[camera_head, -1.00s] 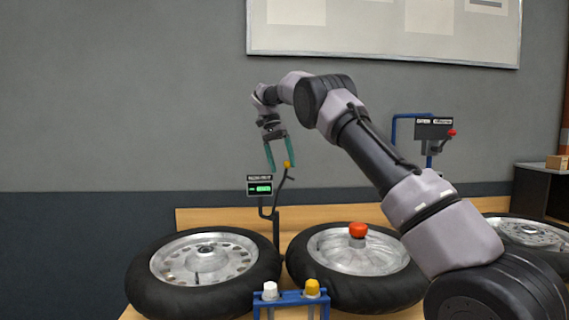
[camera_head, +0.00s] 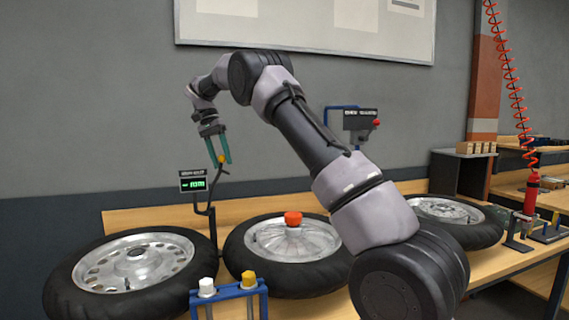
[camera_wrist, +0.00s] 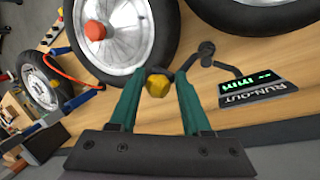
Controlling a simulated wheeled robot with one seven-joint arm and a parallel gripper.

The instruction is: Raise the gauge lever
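The gauge lever is a dark bent arm with a yellow knob (camera_head: 221,160) at its upper end, beside the gauge's small green-lit display (camera_head: 193,181) on a dark post. My gripper (camera_head: 221,164) points down at the knob from above, with two green fingers. In the wrist view the yellow knob (camera_wrist: 158,86) sits between the fingertips of my gripper (camera_wrist: 159,76). The fingers are apart, with small gaps seen beside the knob. The display, marked RUN-OUT (camera_wrist: 252,90), lies to the right there. Contact with the knob cannot be made out.
Wheels with black tyres lie on the wooden bench, one at left (camera_head: 135,262) and one in the middle (camera_head: 293,240) with a red knob. A blue stand (camera_head: 229,291) with white and yellow knobs is in front. Another display (camera_head: 361,120) stands behind my arm.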

